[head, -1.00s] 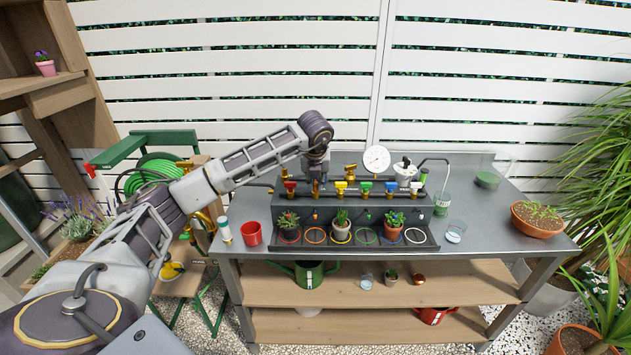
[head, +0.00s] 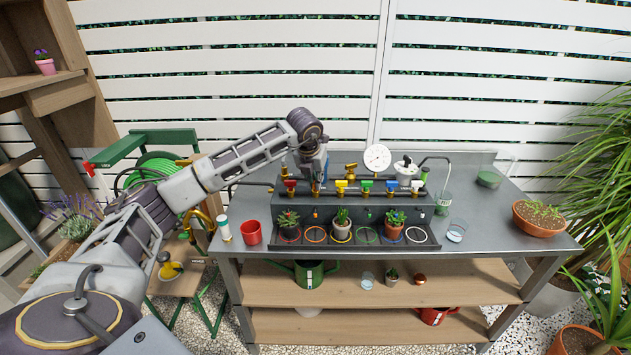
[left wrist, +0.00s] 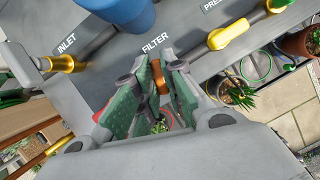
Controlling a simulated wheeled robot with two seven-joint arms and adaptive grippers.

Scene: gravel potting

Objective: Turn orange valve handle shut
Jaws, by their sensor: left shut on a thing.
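The orange valve handle (left wrist: 158,78) shows between the fingertips of my left gripper (left wrist: 160,80) in the left wrist view. The gripper is shut on it, with one green-padded finger on each side. In the head view, my left gripper (head: 315,186) reaches down to the row of valves between the red handle (head: 291,186) and the yellow handle (head: 342,185). There it hides most of the orange handle. How far the handle is turned cannot be told. My right gripper is not in view.
A blue cylinder (left wrist: 118,12) stands beside my left fingers near the FILTER label. Yellow fittings lie on either side. Below the valves, small potted plants (head: 341,222) stand on a tray (head: 432,243) with coloured rings. A red cup (head: 251,232) stands to the left.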

